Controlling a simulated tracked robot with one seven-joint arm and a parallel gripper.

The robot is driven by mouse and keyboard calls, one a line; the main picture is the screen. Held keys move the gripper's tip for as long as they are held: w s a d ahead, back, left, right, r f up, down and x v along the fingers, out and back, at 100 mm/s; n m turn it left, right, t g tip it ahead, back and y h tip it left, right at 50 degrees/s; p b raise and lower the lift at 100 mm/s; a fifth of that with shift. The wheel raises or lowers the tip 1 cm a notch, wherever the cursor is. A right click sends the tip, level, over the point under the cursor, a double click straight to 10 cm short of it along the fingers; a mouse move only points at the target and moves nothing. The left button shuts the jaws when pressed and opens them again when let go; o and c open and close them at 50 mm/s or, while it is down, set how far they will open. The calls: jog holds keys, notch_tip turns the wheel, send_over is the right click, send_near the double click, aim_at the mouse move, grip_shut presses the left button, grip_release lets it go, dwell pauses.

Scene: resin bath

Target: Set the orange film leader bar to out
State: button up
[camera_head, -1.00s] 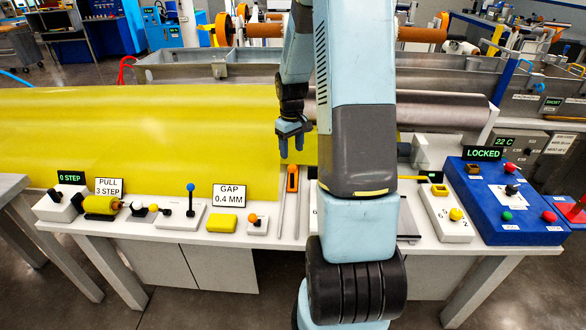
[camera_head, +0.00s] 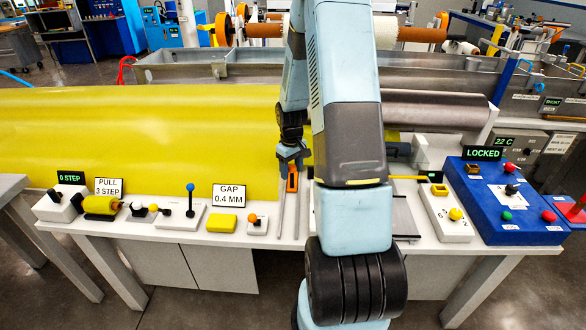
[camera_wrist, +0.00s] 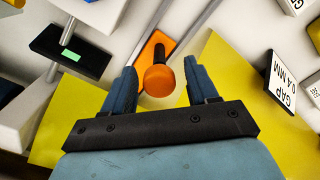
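The orange film leader bar (camera_head: 292,180) sits on two thin metal rails on the white bench, at the front edge of the yellow film. In the wrist view its round orange knob (camera_wrist: 160,80) stands on a dark stem above an orange plate. My gripper (camera_head: 292,168) is right above the bar, pointing down. In the wrist view the two blue fingers of my gripper (camera_wrist: 163,82) are apart, one on each side of the knob, with gaps visible on both sides. In the head view the fingers partly hide the bar's top.
A GAP 0.4 MM sign (camera_head: 229,194), a yellow block (camera_head: 222,223) and a small orange-knobbed switch (camera_head: 257,221) stand left of the rails. A blue panel (camera_head: 485,218) with a LOCKED display (camera_head: 483,153) is at right. My arm hides part of the bench.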

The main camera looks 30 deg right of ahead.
grip_shut()
dwell(0.3)
